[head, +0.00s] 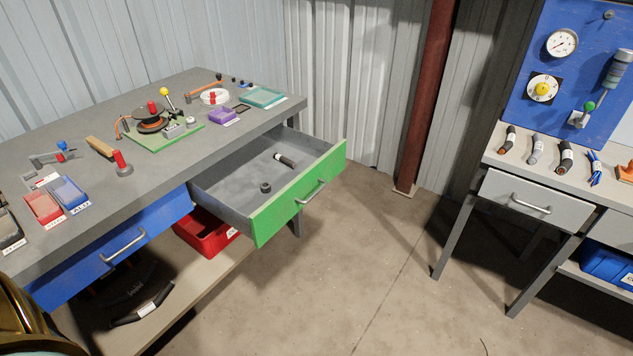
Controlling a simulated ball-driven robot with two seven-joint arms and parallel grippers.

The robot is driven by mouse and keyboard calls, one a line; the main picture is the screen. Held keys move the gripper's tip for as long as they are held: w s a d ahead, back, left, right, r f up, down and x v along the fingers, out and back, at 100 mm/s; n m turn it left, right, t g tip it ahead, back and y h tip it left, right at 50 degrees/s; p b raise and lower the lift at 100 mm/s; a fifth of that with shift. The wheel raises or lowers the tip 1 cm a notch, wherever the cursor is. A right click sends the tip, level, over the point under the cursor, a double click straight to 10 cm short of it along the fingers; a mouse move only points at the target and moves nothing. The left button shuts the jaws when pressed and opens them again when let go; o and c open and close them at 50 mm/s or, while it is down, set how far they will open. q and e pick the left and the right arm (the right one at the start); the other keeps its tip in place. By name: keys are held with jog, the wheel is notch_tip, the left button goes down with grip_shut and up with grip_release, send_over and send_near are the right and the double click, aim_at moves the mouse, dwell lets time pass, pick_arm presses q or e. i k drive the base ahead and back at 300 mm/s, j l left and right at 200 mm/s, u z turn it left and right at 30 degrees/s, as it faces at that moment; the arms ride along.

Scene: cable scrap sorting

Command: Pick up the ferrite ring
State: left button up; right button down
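A small dark ring, which looks like the ferrite ring (266,187), lies on the floor of the open drawer (297,203) with the green front. It sits towards the front left of the drawer, apart from the walls. A short dark cable piece with a pale band (285,160) lies behind it in the same drawer. Neither of my grippers is in view. Nothing covers the ring.
The grey workbench (165,165) holds a green board (165,137), trays and tools. A closed blue drawer (115,245) is left of the open one. A red bin (205,235) stands below. A second bench (545,165) stands right; the floor between is clear.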

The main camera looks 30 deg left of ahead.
aim_at(266, 188)
jog(key=u, duration=1.3)
jog(key=i+j, duration=0.1)
jog(key=j, duration=0.25)
jog(key=i+j, duration=0.1)
jog(key=j, duration=0.25)
jog(key=i+j, duration=0.15)
jog(key=j, duration=0.25)
